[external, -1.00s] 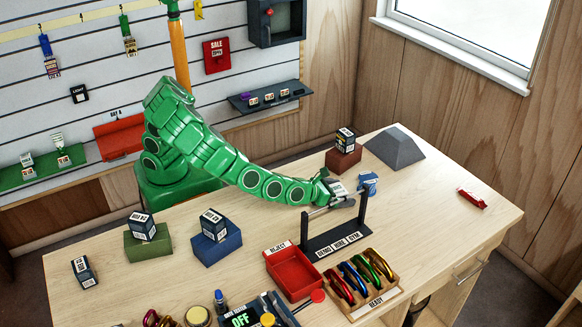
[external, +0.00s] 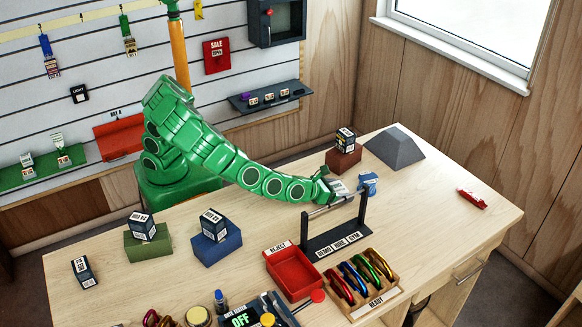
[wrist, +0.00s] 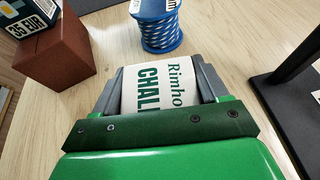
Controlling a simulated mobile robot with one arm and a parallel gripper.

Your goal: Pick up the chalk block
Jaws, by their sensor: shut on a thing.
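The chalk block (wrist: 158,92) is white with green lettering and sits between the two grey fingers of my gripper (wrist: 160,80) in the wrist view. The fingers are shut on it from both sides. In the external view my gripper (external: 338,194) is over the table, behind the black demo stand, and the pale block (external: 338,186) shows at its tip. I cannot tell whether the block touches the table. Its lower part is hidden.
A blue rope spool (wrist: 161,30) stands just beyond the block. A brown block (wrist: 55,50) with a dark box on it is to the left. The black demo stand (external: 335,238) is close on the near side. The table's right part is mostly clear.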

